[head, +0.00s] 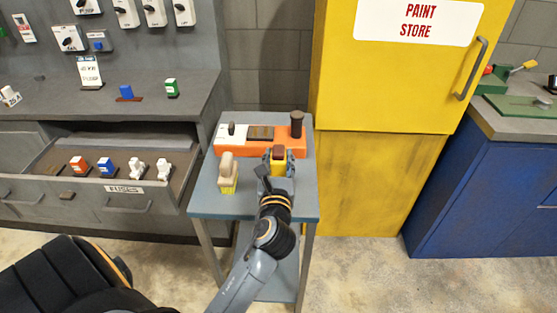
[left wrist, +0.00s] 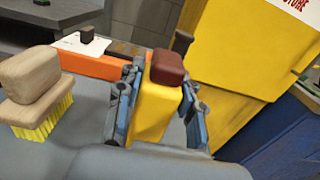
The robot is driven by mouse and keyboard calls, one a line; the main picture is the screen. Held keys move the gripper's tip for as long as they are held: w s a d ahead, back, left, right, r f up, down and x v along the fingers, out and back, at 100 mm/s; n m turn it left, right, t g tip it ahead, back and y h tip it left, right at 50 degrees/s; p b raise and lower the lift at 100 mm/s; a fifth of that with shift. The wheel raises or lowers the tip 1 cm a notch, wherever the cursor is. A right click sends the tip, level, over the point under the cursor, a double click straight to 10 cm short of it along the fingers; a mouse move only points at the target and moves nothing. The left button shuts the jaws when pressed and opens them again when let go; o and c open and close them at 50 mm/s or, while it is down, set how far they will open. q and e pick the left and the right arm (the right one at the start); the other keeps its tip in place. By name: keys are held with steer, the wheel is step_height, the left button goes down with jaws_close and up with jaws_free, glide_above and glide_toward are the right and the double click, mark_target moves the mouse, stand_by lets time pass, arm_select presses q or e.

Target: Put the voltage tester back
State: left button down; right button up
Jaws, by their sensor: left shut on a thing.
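The voltage tester, a yellow block with a dark red-brown top (head: 278,153), is upright between the fingers of my left gripper (head: 278,164). In the left wrist view the tester (left wrist: 158,105) has a blue-grey finger on each side, and the gripper is shut on it. It is at the front of a long orange holder (head: 262,149) on a small blue-grey table (head: 213,205). The holder has a white plate, a brown patch and a dark upright cylinder. I cannot tell whether the tester touches the table or holder. My right gripper is not in view.
A wooden brush (head: 228,169) with yellow bristles stands on the table left of the tester. A yellow paint cabinet (head: 385,180) rises close behind and to the right. An open fuse drawer (head: 110,195) reaches near the table's left side. The table's front left is bare.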

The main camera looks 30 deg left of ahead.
arm_select(q)
steer(key=c, duration=0.8)
jaws_free()
steer(key=shift+f, duration=0.1)
steer(key=shift+c, duration=0.2)
steer(key=shift+r, duration=0.2)
steer(key=shift+s+d+f, duration=0.15)
steer(key=shift+s+d, duration=0.05)
steer(key=shift+s, duration=0.05)
steer(key=b+v, duration=0.1)
steer(key=v, duration=1)
steer(key=shift+s+b, duration=0.25)
steer(key=shift+b, duration=0.15)
